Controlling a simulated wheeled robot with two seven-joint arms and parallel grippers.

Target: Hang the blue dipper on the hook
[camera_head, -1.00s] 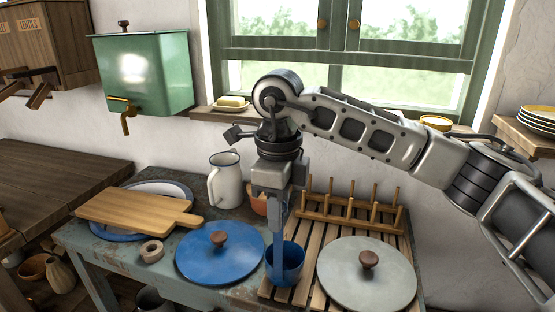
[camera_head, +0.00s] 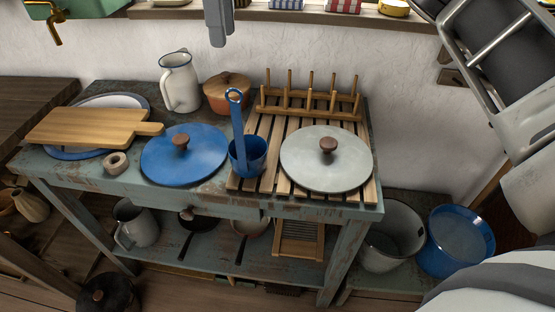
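The blue dipper (camera_head: 248,154) stands on the wooden slatted rack at the middle of the table, cup down. Its long handle (camera_head: 237,115) points up and ends in a small loop. My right gripper (camera_head: 218,42) hangs at the top of the picture, above and a little left of the handle's end, clear of the dipper. Its fingers show as one narrow grey shape, so their gap cannot be made out. Nothing shows hanging from it. I cannot make out the hook in this view. My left gripper is out of view.
A blue lid (camera_head: 185,155) lies close left of the dipper, a grey lid (camera_head: 326,160) close right. A peg rack (camera_head: 310,105), a white jug (camera_head: 180,82) and an orange pot (camera_head: 228,92) stand behind. A cutting board (camera_head: 90,127) lies left. Buckets (camera_head: 459,240) stand low at right.

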